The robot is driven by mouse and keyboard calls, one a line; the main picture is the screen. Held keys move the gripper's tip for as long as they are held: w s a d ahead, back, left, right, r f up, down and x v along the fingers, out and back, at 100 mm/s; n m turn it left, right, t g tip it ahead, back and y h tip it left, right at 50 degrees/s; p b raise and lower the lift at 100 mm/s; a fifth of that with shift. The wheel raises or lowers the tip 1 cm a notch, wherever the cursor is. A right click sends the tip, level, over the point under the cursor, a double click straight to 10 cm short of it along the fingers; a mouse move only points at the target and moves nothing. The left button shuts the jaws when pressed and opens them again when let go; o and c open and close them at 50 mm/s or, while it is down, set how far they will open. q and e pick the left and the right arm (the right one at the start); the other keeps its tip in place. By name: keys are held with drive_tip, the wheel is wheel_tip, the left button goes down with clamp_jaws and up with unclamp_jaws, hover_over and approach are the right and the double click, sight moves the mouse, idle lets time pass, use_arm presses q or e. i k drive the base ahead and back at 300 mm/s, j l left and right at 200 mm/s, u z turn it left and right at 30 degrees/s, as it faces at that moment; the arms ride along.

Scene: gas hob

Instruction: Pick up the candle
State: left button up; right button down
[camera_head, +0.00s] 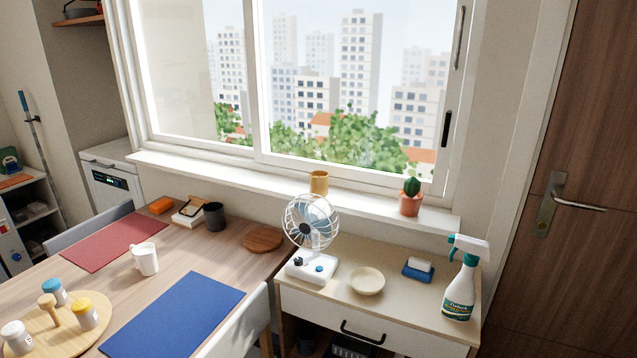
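A small amber-yellow cylinder (319,182), which looks like the candle, stands upright on the white windowsill (270,178) behind the fan. Its lower edge is close behind the top of the fan cage in the picture. I cannot make out a wick. Neither of my grippers shows in the head view.
A white fan (312,228), a cream bowl (367,281), a blue soap dish (417,271) and a spray bottle (461,285) stand on the drawer cabinet (335,307). A cactus pot (410,203) is on the sill's right. The table at left holds a white mug (145,258) and mats.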

sight(318, 180)
drive_tip(key=i+u, duration=0.2)
drive_tip(key=u, duration=0.2)
drive_tip(key=i+l+u, duration=0.15)
drive_tip(key=u, duration=0.25)
drive_tip(key=i, duration=0.05)
